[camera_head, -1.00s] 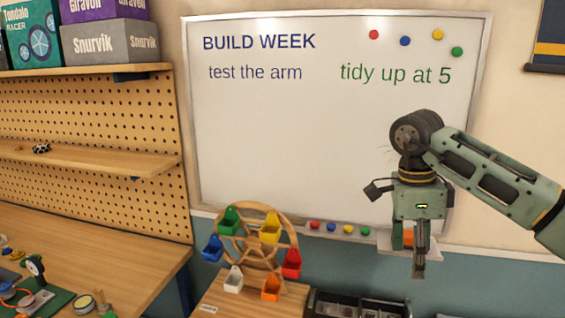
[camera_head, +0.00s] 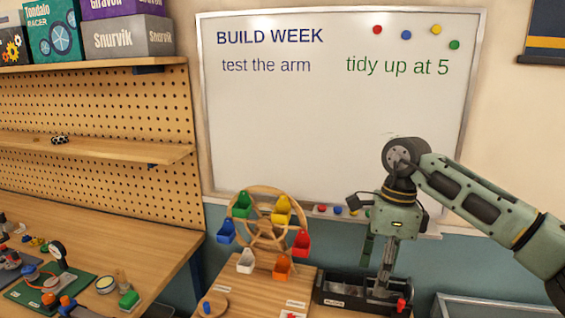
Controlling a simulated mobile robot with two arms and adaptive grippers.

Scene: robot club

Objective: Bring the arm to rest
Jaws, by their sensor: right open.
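My right arm comes in from the right side of the view, green and dark grey, bent down at the wrist in front of the whiteboard's lower right part. My right gripper (camera_head: 376,276) points down. Its fingers are apart and I see nothing between them. In the picture the fingertips overlap the black bin (camera_head: 340,297); I cannot tell how far above or in front of it they are. My left gripper is not in view.
A wooden wheel (camera_head: 252,240) with several coloured buckets stands on a wooden surface (camera_head: 240,292) left of the gripper. A workbench (camera_head: 150,245) with small parts is at left. The whiteboard (camera_head: 300,130) hangs behind, with coloured magnets on its ledge. A grey tray (camera_head: 490,300) is at lower right.

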